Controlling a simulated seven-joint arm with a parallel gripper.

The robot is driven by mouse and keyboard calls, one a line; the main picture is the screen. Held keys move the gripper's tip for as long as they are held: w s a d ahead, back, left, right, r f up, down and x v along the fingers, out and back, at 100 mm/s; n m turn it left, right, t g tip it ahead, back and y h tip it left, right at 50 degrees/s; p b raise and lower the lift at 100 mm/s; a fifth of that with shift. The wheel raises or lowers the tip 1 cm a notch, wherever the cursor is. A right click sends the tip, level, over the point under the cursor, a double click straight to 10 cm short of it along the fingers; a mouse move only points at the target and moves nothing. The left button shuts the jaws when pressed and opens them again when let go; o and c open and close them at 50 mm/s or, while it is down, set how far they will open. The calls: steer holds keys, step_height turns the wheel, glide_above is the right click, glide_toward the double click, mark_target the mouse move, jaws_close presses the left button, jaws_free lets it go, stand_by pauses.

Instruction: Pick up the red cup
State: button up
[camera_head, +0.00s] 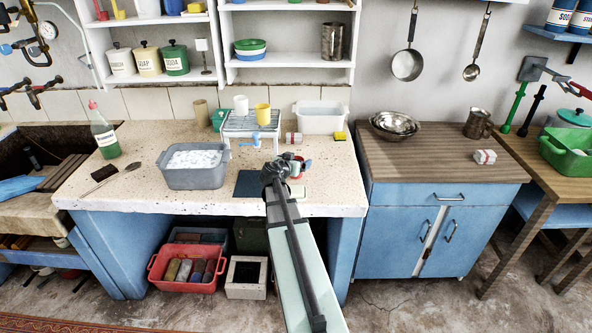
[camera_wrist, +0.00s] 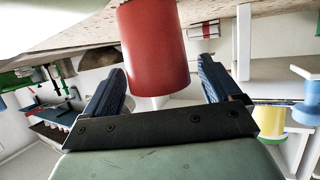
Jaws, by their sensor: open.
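The red cup (camera_wrist: 155,52) fills the upper middle of the wrist view, just ahead of my gripper and roughly in line with the gap between its fingers. My gripper (camera_wrist: 160,78) is open, with one blue-grey finger on each side of the cup's near end. I cannot tell whether the left finger touches it. In the head view my gripper (camera_head: 294,166) is over the right part of the stone counter. It hides most of the cup there; only a little red (camera_head: 301,164) shows beside it.
A wire rack (camera_head: 250,125) with a white cup (camera_head: 241,104) and yellow cup (camera_head: 262,114) stands behind my gripper. A grey basin (camera_head: 194,178) of suds is to the left. A white tub (camera_head: 321,117) and yellow sponge (camera_head: 340,137) are behind right.

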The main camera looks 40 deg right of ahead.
steer(key=shift+d, duration=0.15)
steer(key=c, duration=1.1)
steer(key=shift+r, duration=0.1)
